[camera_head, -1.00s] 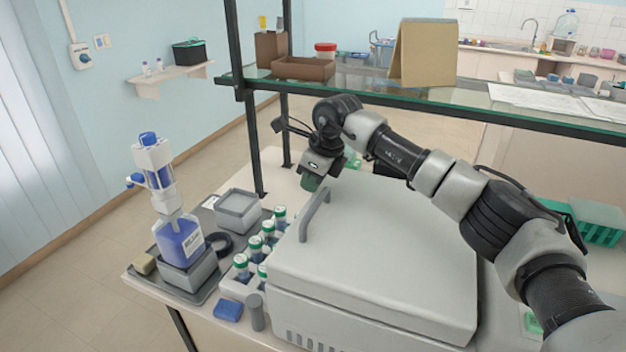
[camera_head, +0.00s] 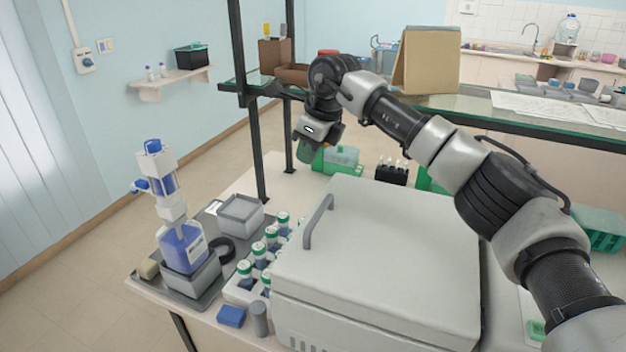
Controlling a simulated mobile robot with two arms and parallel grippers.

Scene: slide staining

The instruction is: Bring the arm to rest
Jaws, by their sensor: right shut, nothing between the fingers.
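My right arm comes in from the right edge and reaches over the grey lidded machine toward the shelf post. My right gripper (camera_head: 304,152) hangs at the end of it, pointing down, above the far part of the bench. It is shut and holds nothing. It appears in front of a green rack with a pale top (camera_head: 340,158); whether they touch cannot be told. My left gripper is not in view.
The grey machine (camera_head: 385,250) with its handle fills the bench middle. Green-capped bottles (camera_head: 259,252) and a blue dispenser bottle (camera_head: 182,246) on a tray stand left. A glass shelf (camera_head: 470,112) and dark post (camera_head: 250,120) are close to the arm. A black rack (camera_head: 392,172) stands behind the machine.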

